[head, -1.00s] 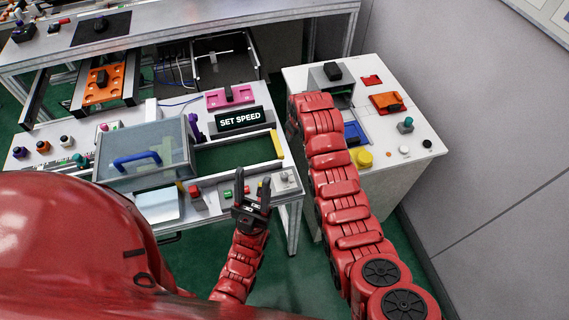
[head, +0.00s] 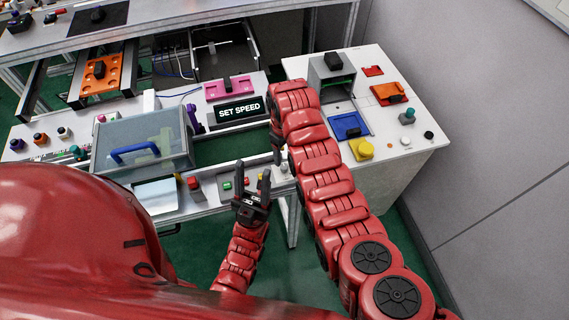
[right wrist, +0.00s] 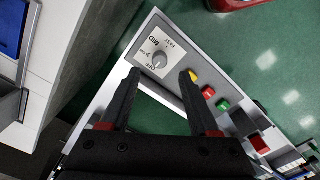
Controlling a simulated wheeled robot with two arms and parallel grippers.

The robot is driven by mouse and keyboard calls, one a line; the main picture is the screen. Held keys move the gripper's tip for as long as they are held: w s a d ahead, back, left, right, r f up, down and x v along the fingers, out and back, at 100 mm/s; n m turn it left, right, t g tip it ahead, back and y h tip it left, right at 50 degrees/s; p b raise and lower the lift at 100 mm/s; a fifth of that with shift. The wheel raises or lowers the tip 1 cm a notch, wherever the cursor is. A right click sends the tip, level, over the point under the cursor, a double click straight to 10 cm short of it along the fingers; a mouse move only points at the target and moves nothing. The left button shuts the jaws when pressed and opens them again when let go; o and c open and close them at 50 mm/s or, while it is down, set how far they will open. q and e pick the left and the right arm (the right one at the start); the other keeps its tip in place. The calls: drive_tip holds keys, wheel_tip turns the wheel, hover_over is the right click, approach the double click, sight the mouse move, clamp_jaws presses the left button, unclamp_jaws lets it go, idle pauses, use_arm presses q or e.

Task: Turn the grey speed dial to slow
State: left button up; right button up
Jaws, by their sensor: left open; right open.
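The grey speed dial (right wrist: 160,60) sits on a white label plate at the panel's corner in the right wrist view. "FAST" and "MID" are printed around it; its pointer direction is too small to tell. In the head view the dial (head: 284,168) is small, just below my right gripper. My right gripper (right wrist: 157,82) is open and empty, its fingertips short of the dial and apart from it. In the head view it (head: 277,152) is partly hidden by my right arm. My left gripper (head: 251,178) is open and empty in front of the panel's buttons. A black display (head: 238,111) reads "SET SPEED".
A red button (head: 194,184) and a green button (head: 227,185) line the panel's front edge. A yellow button (right wrist: 193,76) is close to the right fingertip. A clear-lidded box (head: 140,150) stands to the left.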

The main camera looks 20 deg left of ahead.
sight(284, 166)
wheel_tip(284, 166, down, 4)
drive_tip(key=shift+f, duration=0.25)
drive_tip(key=shift+f+b, duration=0.6)
drive_tip(key=shift+f, duration=0.35)
clamp_jaws()
